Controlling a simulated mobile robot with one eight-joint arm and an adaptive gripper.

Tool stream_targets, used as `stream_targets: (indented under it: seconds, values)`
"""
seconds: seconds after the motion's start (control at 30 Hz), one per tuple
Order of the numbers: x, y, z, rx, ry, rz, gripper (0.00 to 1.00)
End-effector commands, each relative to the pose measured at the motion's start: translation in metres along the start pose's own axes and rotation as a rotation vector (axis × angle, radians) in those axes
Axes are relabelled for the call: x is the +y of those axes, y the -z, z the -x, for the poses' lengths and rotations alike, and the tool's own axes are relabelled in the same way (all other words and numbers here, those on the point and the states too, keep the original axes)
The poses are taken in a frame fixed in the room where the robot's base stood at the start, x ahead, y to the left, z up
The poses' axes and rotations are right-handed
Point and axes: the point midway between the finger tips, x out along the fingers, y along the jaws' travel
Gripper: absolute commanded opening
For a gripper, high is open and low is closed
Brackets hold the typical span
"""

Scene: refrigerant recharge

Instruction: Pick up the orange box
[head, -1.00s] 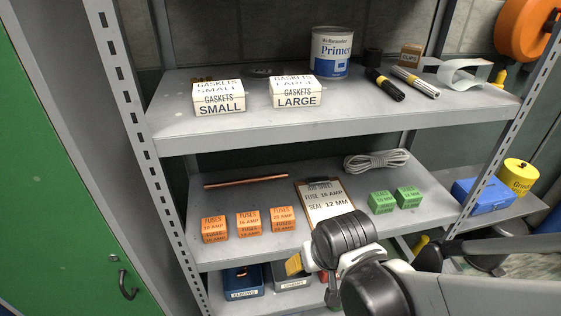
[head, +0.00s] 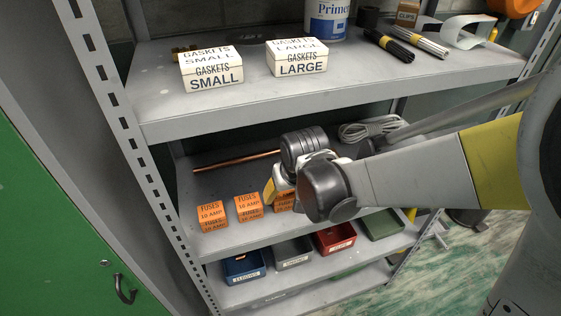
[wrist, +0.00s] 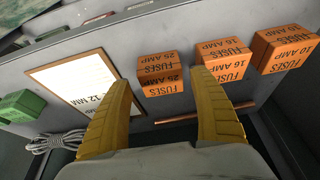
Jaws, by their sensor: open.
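Three orange fuse boxes stand in a row on the middle shelf. In the head view, the left box (head: 212,216) and middle box (head: 248,208) are clear, while the right box (head: 284,203) is partly hidden by my gripper (head: 270,190). In the wrist view, they read 25 AMP (wrist: 160,82), 16 AMP (wrist: 222,62) and 10 AMP (wrist: 286,50). My gripper (wrist: 161,78) is open and empty, its yellow fingers spread to either side of the 25 AMP box in the picture. The right finger overlaps the gap beside the 16 AMP box. I cannot tell the remaining distance; no contact shows.
A clipboard (wrist: 78,88) lies beside the 25 AMP box, with a green box (wrist: 20,105) beyond it. A copper rod (head: 236,161) and coiled cable (head: 368,131) lie behind. The upper shelf (head: 190,126) overhangs; bins, including a red one (head: 335,238), sit below.

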Motion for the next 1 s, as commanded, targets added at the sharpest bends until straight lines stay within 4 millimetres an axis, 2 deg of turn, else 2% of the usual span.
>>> stream_targets:
  seconds: [0.07, 0.2, 0.3, 0.6, 0.63, 0.77, 1.0]
  values:
    - [0.000, 0.009, -0.007, 0.000, 0.000, 0.000, 0.72]
    - [0.000, 0.006, -0.036, 0.000, 0.000, 0.000, 0.72]
    - [0.000, 0.006, -0.048, 0.000, 0.000, 0.000, 0.72]
    - [0.000, 0.007, -0.053, 0.000, 0.000, 0.000, 0.72]
    - [0.000, 0.007, -0.053, 0.000, 0.000, 0.000, 0.70]
    - [0.000, 0.007, -0.053, 0.000, 0.000, 0.000, 0.30]
    - [0.000, 0.007, -0.053, 0.000, 0.000, 0.000, 0.28]
